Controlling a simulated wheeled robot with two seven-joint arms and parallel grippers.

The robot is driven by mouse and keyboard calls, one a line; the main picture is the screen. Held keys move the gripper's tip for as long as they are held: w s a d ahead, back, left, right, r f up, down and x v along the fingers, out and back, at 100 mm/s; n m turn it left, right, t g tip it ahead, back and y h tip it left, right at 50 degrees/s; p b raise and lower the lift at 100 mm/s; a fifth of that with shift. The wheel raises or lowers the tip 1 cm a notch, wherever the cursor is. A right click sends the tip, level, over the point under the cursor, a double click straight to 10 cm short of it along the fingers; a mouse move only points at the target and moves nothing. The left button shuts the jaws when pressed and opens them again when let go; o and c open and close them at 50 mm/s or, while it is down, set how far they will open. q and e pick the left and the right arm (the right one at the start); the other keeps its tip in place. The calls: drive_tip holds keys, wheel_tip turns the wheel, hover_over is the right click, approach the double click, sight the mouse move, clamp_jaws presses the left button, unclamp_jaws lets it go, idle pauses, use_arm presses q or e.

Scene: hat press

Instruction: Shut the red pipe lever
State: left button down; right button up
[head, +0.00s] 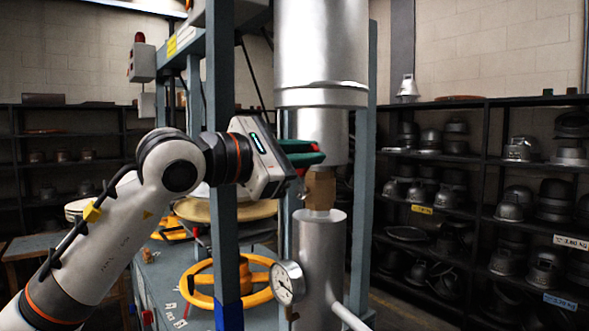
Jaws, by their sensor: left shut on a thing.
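My left gripper (305,152) comes in from the left at mid-picture, in front of the large silver pipe (321,60). Its dark green fingers are shut on the red pipe lever (303,148), of which only a thin red strip shows between them. The brass valve body (320,188) sits just below the fingers, on top of the lower grey pipe (320,250). The rest of the lever is hidden by the fingers. My right gripper is not in view.
A round pressure gauge (288,283) is fixed beside the lower pipe. A yellow handwheel (200,285) is behind a blue-grey frame post (222,120), which stands close to my left wrist. Dark shelves (480,215) with metal hat moulds stand at the right.

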use_arm(q)
wheel_tip(320, 180, down, 8)
drive_tip(key=s+d+m+b, duration=0.2)
drive_tip(key=m+b, duration=0.7)
drive_tip(key=shift+s+m, duration=0.3)
drive_tip(key=shift+s, duration=0.1)
drive_tip(key=c, duration=1.4)
unclamp_jaws()
drive_tip(key=shift+o, duration=0.2)
drive_tip(key=shift+r, duration=0.1)
wheel_tip(320, 180, up, 10)
drive_tip(key=shift+p, duration=0.35)
